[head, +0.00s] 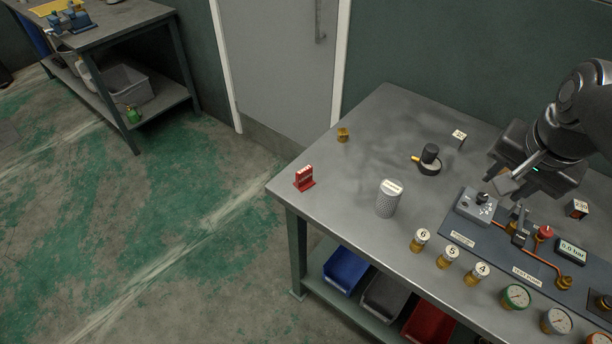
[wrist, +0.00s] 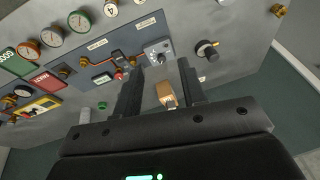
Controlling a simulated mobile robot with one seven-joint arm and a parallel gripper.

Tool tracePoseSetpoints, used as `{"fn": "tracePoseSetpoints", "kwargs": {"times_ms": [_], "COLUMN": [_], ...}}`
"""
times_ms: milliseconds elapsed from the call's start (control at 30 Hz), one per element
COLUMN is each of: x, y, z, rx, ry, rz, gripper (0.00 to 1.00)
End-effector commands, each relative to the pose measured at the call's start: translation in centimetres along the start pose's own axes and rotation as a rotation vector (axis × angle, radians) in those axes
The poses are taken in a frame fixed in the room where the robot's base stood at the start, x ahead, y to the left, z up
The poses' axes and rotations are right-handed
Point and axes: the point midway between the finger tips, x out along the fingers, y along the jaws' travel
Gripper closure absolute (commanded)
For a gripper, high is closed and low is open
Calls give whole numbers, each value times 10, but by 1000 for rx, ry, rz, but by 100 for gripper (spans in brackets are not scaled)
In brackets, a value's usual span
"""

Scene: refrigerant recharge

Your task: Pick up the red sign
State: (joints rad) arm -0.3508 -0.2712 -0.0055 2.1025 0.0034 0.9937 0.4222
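The red sign (head: 304,178) is a small upright red piece with a white strip of lettering on a red foot. It stands near the left corner of the grey metal table (head: 350,150) in the head view. I do not make it out in the wrist view. My gripper (head: 508,182) is above the table's right part, far to the right of the sign.
A mesh cylinder (head: 388,198), a small brass piece (head: 343,135) and a black knob-like part (head: 429,158) stand around the sign's side of the table. Brass numbered weights (head: 420,240) and a gauge panel (head: 520,250) lie at the front right. Table surface near the sign is clear.

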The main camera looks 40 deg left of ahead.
Motion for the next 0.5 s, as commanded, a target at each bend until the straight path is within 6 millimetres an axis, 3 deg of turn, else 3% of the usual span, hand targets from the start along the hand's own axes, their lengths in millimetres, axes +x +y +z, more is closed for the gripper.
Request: {"fn": "tracePoseSetpoints", "kwargs": {"times_ms": [33, 233, 500], "x": [8, 38, 90], "y": [-20, -96, -209], "z": [-8, -25, -17], "rx": [0, 34, 75], "ry": [-23, -98, -186], "rz": [-2, 4, 40], "gripper": [62, 62, 62]}}
